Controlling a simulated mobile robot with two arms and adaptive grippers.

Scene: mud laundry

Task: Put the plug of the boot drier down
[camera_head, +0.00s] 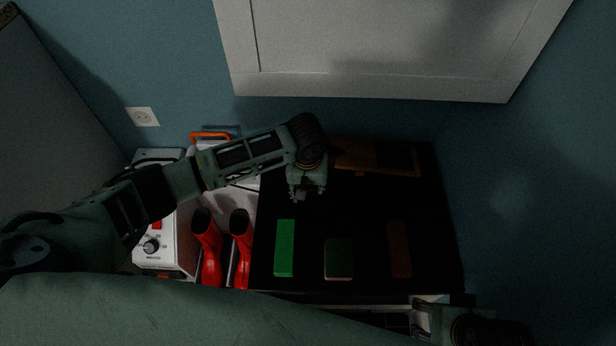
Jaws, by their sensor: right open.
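My left arm reaches across from the left, and its gripper (306,193) points down over the black worktop (365,205). A small greyish shape shows at its fingertips; it is too dark and small to tell whether this is the plug or whether the fingers are shut on it. The boot drier seems to be the white unit (172,258) with a black dial and a red switch, at the left. Two red boots (207,245) stand beside it. My right gripper (430,312) is open at the bottom right, near the worktop's front edge.
A green block (285,248), a dark green-topped block (339,258) and a brown-red block (399,250) lie along the worktop's front. A wooden board (385,158) lies at the back. A wall socket (143,117) is at the left. A white cabinet (380,45) hangs above.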

